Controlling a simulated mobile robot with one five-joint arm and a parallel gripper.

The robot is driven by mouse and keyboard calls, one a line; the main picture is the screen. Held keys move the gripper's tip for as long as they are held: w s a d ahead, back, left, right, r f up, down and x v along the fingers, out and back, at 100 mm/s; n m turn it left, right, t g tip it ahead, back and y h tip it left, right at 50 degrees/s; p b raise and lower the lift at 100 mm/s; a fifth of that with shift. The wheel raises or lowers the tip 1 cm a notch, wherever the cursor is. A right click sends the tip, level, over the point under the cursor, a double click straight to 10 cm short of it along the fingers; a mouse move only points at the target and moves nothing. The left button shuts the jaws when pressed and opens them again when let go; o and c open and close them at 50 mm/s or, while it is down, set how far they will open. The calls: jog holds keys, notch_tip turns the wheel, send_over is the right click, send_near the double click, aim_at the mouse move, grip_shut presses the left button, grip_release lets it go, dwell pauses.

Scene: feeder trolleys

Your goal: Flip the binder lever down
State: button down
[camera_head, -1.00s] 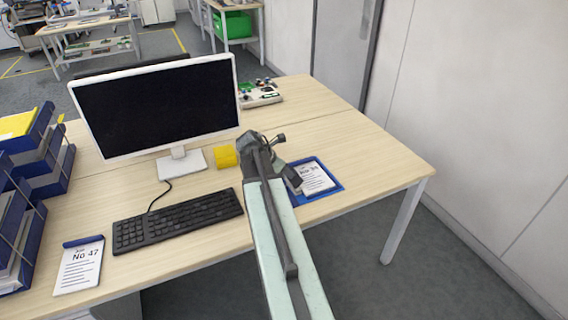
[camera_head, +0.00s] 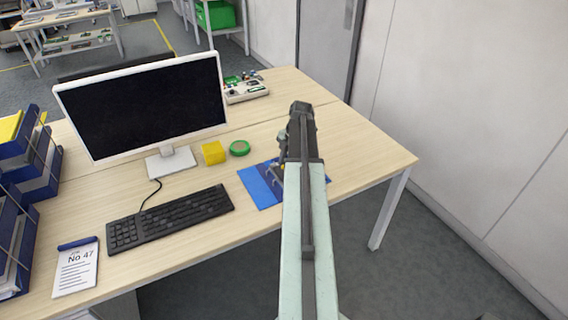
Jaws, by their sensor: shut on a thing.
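A blue binder (camera_head: 261,188) lies open and flat on the desk, right of the keyboard. Its left cover shows, and a strip of blue shows right of my arm; my arm hides the middle and the sheet. Small grey metal parts at the middle of the binder, the lever (camera_head: 274,173) among them, show just left of my arm. My gripper (camera_head: 283,164) is down at these parts, partly hidden behind my arm. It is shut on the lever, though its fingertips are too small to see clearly. The lever's exact tilt cannot be told.
A yellow block (camera_head: 213,153) and a green tape roll (camera_head: 239,148) stand behind the binder. The monitor (camera_head: 145,105), keyboard (camera_head: 170,217) and a No 47 pad (camera_head: 76,268) are left. The desk right of the binder is clear.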

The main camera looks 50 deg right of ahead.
jog(key=shift+s+d+f+y, duration=0.1)
jog(key=shift+s+d+y, duration=0.15)
jog(key=shift+s+y, duration=0.1)
dwell(0.3)
jog(key=c, duration=1.3)
grip_release()
jog(key=shift+o, duration=0.2)
jog(key=shift+w, duration=0.1)
jog(key=shift+r, duration=0.3)
jog(key=p+v, duration=0.7)
jog(key=shift+r, duration=0.1)
